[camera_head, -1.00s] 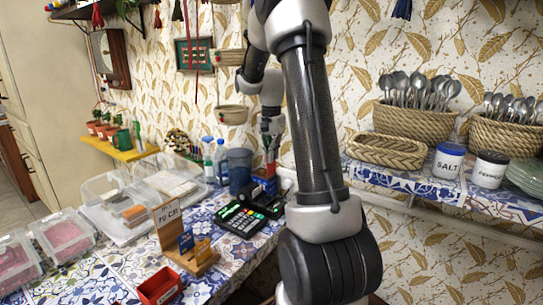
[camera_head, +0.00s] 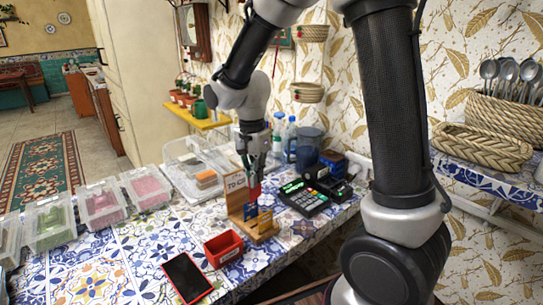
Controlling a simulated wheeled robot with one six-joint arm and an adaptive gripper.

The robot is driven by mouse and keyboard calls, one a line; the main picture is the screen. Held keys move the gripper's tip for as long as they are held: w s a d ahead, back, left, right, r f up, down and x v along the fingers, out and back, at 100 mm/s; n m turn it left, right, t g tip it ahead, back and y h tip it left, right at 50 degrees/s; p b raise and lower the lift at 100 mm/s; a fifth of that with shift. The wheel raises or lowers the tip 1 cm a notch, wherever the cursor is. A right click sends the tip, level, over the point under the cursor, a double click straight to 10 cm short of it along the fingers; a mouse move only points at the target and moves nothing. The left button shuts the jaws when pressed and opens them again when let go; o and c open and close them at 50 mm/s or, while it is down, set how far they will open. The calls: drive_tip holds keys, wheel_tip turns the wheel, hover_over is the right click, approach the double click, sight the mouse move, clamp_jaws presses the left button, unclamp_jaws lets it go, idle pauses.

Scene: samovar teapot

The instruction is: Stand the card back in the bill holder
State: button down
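The wooden bill holder (camera_head: 262,233) stands on the tiled counter, with a lettered upright board at its left. A blue card (camera_head: 250,211) and a yellow card (camera_head: 265,221) stand in it. My gripper (camera_head: 253,176) points down above the holder, its fingers close together on a red card (camera_head: 255,192). The red card hangs below the fingertips, just above the blue card in the picture. I cannot tell whether its lower edge touches the holder.
A card terminal (camera_head: 304,198) stands right of the holder. A small red box (camera_head: 223,248) and a dark red-edged tablet (camera_head: 187,278) lie in front. Clear plastic containers (camera_head: 101,203) line the left and back. A blue jug (camera_head: 309,148) and bottles stand behind.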

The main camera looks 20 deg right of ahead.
sight(257, 187)
wheel_tip(257, 187, down, 9)
drive_tip(key=m, duration=0.3)
drive_tip(key=shift+s+d, duration=0.2)
drive_tip(key=shift+s, duration=0.1)
idle(0.4)
drive_tip(key=shift+f, duration=0.8)
idle(1.2)
drive_tip(key=c, duration=2.2)
unclamp_jaws()
drive_tip(key=o, duration=0.8)
drive_tip(key=shift+r, duration=0.1)
drive_tip(key=shift+r, duration=3.45)
